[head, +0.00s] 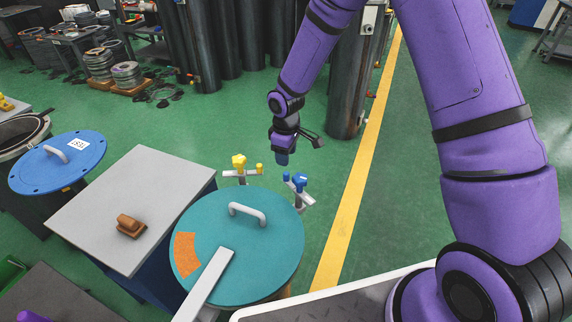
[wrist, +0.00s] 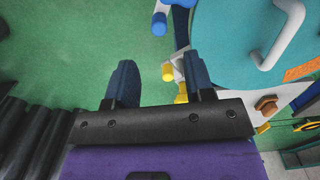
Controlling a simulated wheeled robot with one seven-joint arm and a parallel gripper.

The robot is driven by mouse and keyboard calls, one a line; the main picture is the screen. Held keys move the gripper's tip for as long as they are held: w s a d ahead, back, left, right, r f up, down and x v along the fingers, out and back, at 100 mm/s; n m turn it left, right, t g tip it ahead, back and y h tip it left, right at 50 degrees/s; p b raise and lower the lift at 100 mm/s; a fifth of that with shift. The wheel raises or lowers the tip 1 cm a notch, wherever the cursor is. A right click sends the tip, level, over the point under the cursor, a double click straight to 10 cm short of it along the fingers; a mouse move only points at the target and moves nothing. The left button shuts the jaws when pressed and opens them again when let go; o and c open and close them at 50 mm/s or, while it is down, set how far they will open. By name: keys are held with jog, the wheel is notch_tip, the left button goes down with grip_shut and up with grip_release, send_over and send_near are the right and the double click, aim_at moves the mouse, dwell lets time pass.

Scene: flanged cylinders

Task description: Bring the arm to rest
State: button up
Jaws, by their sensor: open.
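My gripper (head: 282,157) hangs at the end of my purple arm in the head view, above the green floor and just behind the teal round lid (head: 262,225). In the wrist view its two dark fingers (wrist: 160,84) stand apart with nothing between them. The yellow-knobbed fitting (head: 240,165) and the blue-knobbed fitting (head: 299,183) are in front of and below the gripper, at the lid's far edge. No contact with them shows.
A grey-topped table (head: 100,205) bears a brown handle-like block (head: 130,225). A blue flanged lid (head: 58,162) lies at far left. Dark tall cylinders (head: 215,45) stand behind. Open green floor lies right of the yellow line (head: 360,165).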

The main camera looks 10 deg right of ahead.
jog(key=shift+r, duration=0.95)
jog(key=s+d+r+m+t, duration=0.1)
jog(key=s+d+r+m, duration=0.3)
jog(key=r, duration=0.9)
jog(key=s+d+r+m+t, duration=0.1)
jog(key=s+d+r, duration=0.5)
jog(key=r, duration=0.6)
jog(key=s+d+r+m+t, duration=0.1)
jog(key=s+r, duration=0.4)
jog(key=s, duration=0.6)
jog(key=s+d+r+m+t, duration=0.2)
jog(key=s+d+r+m, duration=0.2)
jog(key=s, duration=0.7)
jog(key=shift+d+r+m, duration=0.2)
jog(key=shift+r+m, duration=0.3)
jog(key=shift+r, duration=0.25)
jog(key=shift+w, duration=0.15)
jog(key=shift+c, duration=0.5)
